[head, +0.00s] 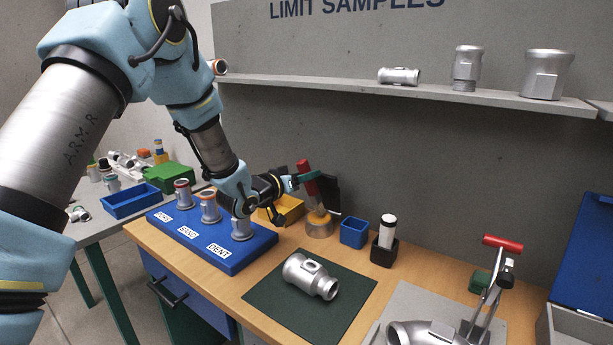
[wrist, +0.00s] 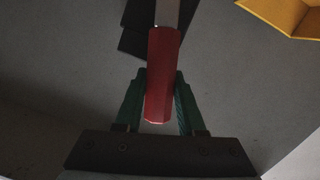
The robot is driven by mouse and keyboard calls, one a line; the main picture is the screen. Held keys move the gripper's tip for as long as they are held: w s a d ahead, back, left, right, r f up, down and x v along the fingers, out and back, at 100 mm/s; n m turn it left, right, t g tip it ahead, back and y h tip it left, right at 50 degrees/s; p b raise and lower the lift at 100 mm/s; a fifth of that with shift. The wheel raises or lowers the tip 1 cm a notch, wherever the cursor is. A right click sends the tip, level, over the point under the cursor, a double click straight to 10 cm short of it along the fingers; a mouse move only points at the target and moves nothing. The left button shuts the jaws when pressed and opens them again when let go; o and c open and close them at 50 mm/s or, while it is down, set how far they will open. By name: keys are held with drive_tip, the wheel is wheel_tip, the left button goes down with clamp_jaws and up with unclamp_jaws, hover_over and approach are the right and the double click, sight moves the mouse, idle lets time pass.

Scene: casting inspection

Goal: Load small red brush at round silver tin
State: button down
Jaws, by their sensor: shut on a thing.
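My gripper (head: 306,179) is shut on the red handle of the small brush (head: 304,168). The brush tilts, its handle up and its lower end down to the right, at the mouth of the round silver tin (head: 319,229). I cannot tell whether the tip touches what is in the tin. In the wrist view the red brush (wrist: 163,75) lies between the green fingers of my gripper (wrist: 162,88), with its pale metal collar beyond them. The bristles are out of the wrist view, and the tin cannot be made out there.
A yellow bin (head: 290,208) stands left of the tin, a blue cup (head: 354,232) and a black holder (head: 384,252) right of it. A blue block (head: 226,262) bears several castings. A casting (head: 310,277) lies on the dark mat (head: 345,310). The grey wall is close behind.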

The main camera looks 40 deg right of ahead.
drive_tip(key=shift+f+b, duration=0.55)
drive_tip(key=shift+f, duration=0.05)
idle(1.7)
drive_tip(key=shift+r+p, duration=1.85)
drive_tip(key=shift+r, duration=1.8)
